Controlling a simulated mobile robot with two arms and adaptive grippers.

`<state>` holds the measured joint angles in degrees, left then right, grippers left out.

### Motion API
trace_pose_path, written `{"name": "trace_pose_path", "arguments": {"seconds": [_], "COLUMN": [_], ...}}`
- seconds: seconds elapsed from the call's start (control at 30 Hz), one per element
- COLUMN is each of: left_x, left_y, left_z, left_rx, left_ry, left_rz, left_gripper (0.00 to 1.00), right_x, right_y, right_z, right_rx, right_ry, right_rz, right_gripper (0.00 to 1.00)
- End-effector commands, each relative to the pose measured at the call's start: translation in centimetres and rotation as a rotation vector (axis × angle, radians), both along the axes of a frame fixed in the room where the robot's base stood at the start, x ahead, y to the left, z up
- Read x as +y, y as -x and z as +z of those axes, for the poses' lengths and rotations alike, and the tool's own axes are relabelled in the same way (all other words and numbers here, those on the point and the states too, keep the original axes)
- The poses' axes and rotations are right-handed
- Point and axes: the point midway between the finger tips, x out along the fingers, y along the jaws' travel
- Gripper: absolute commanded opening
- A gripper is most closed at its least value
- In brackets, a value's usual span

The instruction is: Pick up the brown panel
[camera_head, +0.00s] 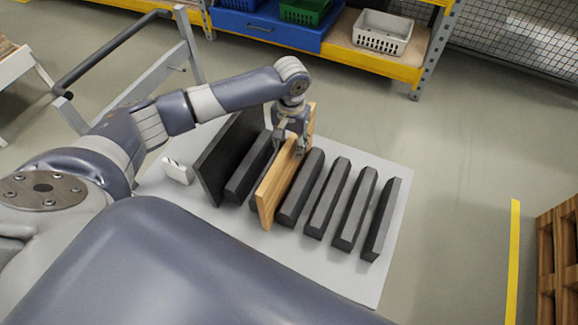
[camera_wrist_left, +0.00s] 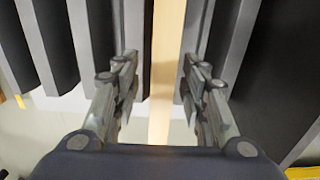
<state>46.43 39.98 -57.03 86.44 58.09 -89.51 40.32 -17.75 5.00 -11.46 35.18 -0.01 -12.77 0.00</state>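The brown panel (camera_head: 275,190) is a thin wooden board standing on edge between dark bars on a light grey surface. My left gripper (camera_head: 289,148) is above it, pointing down, with one finger on each side of its top edge. In the left wrist view the panel (camera_wrist_left: 166,60) shows as a pale wooden strip between the fingers of the left gripper (camera_wrist_left: 160,62). The fingers are apart, with a gap visible on the left side of the strip; on the right the finger looks close to it. My right gripper is not in view.
Dark bars (camera_head: 327,198) stand in a row on the grey platform (camera_head: 395,240), close on both sides of the panel. A tall black panel (camera_head: 226,160) and a small white object (camera_head: 178,172) are to the left. A shelf with bins (camera_head: 382,33) stands behind.

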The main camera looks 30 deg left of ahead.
Motion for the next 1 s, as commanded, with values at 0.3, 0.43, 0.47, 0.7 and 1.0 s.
{"name": "trace_pose_path", "arguments": {"seconds": [0.3, 0.43, 0.47, 0.7, 1.0], "left_x": [0.1, 0.0, 0.1, 0.1, 0.1], "left_y": [0.9, 0.8, 0.8, 0.8, 0.8], "left_z": [-3.8, -5.1, -5.3, -5.4, -5.4], "left_rx": [0.001, 0.000, 0.000, -0.002, -0.002], "left_ry": [0.000, 0.000, 0.000, 0.000, 0.000], "left_rz": [0.000, -0.001, -0.002, -0.002, -0.002], "left_gripper": [0.40, 0.40, 0.40, 0.40, 0.00], "right_x": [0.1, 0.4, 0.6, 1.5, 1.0], "right_y": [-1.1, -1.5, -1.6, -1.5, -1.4], "right_z": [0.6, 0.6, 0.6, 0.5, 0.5], "right_rx": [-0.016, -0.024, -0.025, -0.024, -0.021], "right_ry": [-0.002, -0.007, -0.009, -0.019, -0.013], "right_rz": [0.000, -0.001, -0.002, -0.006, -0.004], "right_gripper": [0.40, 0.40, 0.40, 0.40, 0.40]}}
